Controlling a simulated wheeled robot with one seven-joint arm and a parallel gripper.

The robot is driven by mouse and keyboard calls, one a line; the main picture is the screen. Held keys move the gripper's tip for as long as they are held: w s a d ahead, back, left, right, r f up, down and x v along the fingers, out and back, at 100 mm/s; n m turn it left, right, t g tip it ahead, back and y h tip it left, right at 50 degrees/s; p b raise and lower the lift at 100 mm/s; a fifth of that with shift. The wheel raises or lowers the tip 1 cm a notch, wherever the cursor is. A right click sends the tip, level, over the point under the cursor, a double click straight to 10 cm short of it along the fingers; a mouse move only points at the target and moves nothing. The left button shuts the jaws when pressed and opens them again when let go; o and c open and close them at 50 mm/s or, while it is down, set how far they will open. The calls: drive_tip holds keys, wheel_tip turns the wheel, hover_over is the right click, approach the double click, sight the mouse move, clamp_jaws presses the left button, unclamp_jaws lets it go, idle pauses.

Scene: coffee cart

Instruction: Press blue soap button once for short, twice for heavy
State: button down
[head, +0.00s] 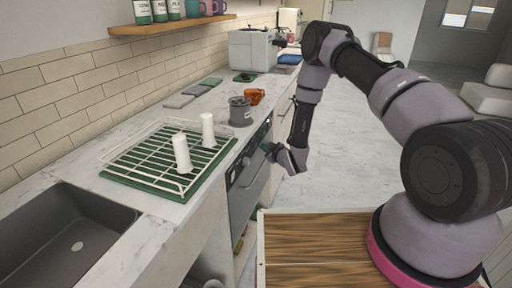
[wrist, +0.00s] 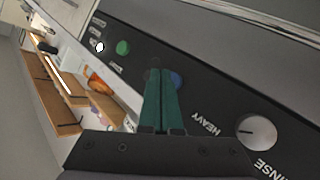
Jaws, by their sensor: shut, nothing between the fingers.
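The dishwasher's black control panel (wrist: 222,92) fills much of the wrist view. The blue button (wrist: 177,79) is on it, partly hidden behind my fingertips. My gripper (wrist: 163,74) is shut and empty, its green fingers together, with the tips over or right beside the blue button; I cannot tell whether they touch it. A green button (wrist: 123,47) is up and left of the blue one. A silver knob (wrist: 257,132) is at the lower right, near the words HEAVY and RINSE. One small indicator (wrist: 99,46) is lit white. In the head view my gripper (head: 267,148) is at the dishwasher front (head: 248,182).
On the counter above stand a dish rack (head: 113,165) with two white cups or bottles, a grey container (head: 240,112) and an orange cup (head: 254,96). A sink (head: 65,235) is at the lower left. The floor right of the cabinets is clear.

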drive_tip(key=shift+w+a, duration=0.15)
drive_tip(key=shift+a, duration=0.25)
drive_tip(key=shift+w+a, duration=0.15)
drive_tip(key=shift+a, duration=0.35)
idle(0.8)
drive_tip(key=shift+d, duration=0.1)
drive_tip(key=shift+s+d, duration=0.3)
drive_tip(key=shift+d, duration=0.45)
drive_tip(key=shift+d, duration=0.15)
drive_tip(key=d, duration=0.1)
drive_tip(key=s+d, duration=0.1)
drive_tip(key=d, duration=0.2)
drive_tip(key=shift+s+d, duration=0.2)
drive_tip(key=shift+s, duration=0.15)
drive_tip(key=shift+s, duration=0.1)
idle(2.4)
